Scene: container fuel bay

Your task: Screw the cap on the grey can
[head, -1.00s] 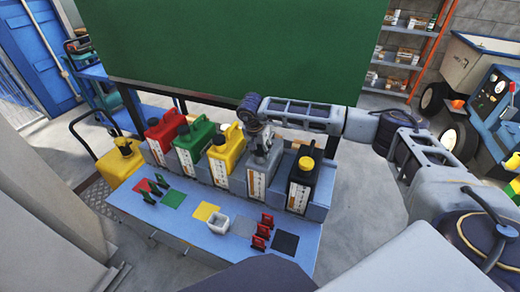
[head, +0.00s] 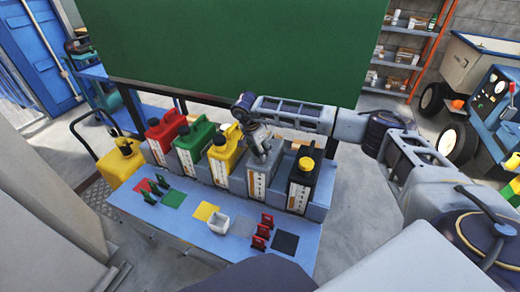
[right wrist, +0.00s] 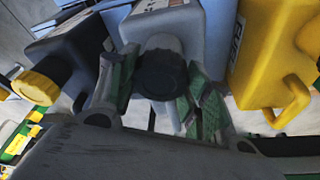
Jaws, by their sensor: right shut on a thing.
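The grey can (head: 257,184) stands in the row on the bench, between the yellow can and the dark can. It also shows in the right wrist view (right wrist: 190,28), with its grey neck (right wrist: 163,42) pointing towards the camera. The black cap (right wrist: 160,75) is at the mouth of that neck; how far it is threaded cannot be seen. My right gripper (head: 258,148) reaches down onto the top of the grey can, tilted. In the right wrist view, the green-padded fingers of my right gripper (right wrist: 163,92) are shut on the cap from both sides. My left gripper is out of view.
The yellow can (head: 224,165) and dark can with yellow cap (head: 301,188) stand close on either side. Green (head: 195,150) and red (head: 168,138) cans stand further left. A small white bin (head: 218,224), red clips (head: 264,232) and coloured squares lie in front on the blue bench (head: 185,233).

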